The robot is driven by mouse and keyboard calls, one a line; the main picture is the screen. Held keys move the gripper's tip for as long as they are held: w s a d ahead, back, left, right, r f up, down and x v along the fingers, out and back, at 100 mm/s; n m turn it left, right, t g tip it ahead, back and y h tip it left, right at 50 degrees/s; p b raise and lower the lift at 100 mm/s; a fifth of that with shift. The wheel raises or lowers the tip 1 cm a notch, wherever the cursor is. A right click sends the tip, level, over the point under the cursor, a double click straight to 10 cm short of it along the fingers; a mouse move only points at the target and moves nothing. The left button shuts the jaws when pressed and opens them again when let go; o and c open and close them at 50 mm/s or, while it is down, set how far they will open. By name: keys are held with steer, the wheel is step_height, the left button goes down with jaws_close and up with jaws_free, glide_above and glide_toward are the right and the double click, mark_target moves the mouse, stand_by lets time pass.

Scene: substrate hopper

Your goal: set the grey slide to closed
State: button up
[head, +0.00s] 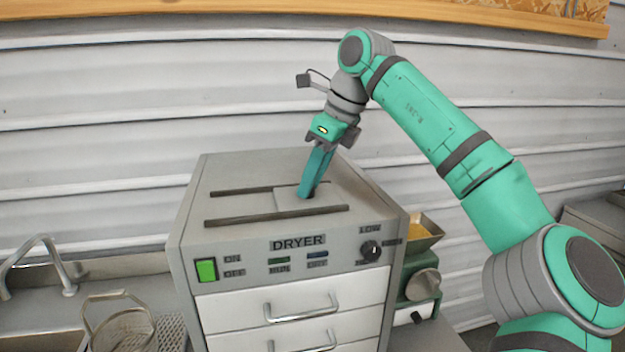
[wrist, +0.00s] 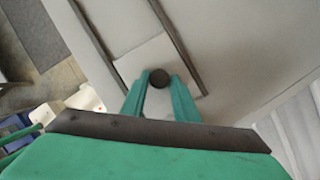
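The grey slide (head: 289,201) is a pale flat plate between two dark rails on top of the dryer (head: 236,176). It sits toward the right end of the rails in the head view. In the wrist view the slide (wrist: 139,58) carries a round dark knob (wrist: 160,77). My gripper (head: 306,194) points down at the slide. In the wrist view my gripper's fingertips (wrist: 160,82) are on either side of the knob and appear shut on it. No open or closed marking for the slide is readable.
The dryer's front has a green switch (head: 206,270), a dark dial (head: 371,251) and drawers with handles (head: 302,311). A sink tap (head: 52,262) and wire basket (head: 118,318) stand left. A green machine with a hopper (head: 424,236) stands right. The rails' left part is clear.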

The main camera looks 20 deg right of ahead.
steer(key=o, duration=0.3)
steer(key=shift+d, duration=0.3)
steer(key=shift+a, duration=0.2)
steer(key=shift+r, duration=0.15)
steer(key=v, duration=1)
steer(key=shift+s+d+r, duration=0.15)
steer(key=shift+r, duration=0.05)
